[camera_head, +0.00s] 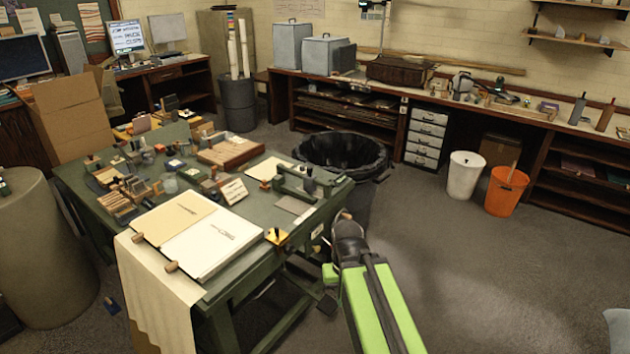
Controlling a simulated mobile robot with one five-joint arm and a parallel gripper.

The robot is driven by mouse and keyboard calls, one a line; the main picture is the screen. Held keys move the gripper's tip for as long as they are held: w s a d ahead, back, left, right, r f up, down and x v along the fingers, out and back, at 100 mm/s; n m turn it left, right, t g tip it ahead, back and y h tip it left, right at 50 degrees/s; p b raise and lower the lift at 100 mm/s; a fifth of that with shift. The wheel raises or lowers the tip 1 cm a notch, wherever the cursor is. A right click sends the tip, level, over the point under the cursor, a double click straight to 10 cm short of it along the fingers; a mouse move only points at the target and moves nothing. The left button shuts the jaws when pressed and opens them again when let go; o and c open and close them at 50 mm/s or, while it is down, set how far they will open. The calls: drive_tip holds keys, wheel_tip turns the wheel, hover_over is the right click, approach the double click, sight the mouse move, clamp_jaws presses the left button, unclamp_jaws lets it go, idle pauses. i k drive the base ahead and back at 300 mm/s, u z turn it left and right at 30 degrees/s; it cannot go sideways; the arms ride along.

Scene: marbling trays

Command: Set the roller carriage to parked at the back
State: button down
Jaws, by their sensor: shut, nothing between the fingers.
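A green bar-like frame with a dark upright knob (306,182) stands at the right end of the green work table (232,292). It looks like the roller carriage, but its roller and its setting are too small to make out. My arm reaches in from the bottom of the view, with a green link and a dark end. My gripper (345,217) is just off the table's right edge, below and right of the frame and apart from it. It is small and dark here and looks shut, with nothing seen in it.
Two large sheets (197,236) lie at the table's front. Small jars, blocks and tools crowd its left side. A black-lined bin (344,155) stands behind the table. A white bin (464,176) and an orange bin (505,191) stand right. The right floor is mostly clear.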

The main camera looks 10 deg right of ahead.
sight(308, 186)
drive_tip(key=u, duration=0.45)
drive_tip(key=i, duration=1.25)
drive_tip(key=u, duration=0.6)
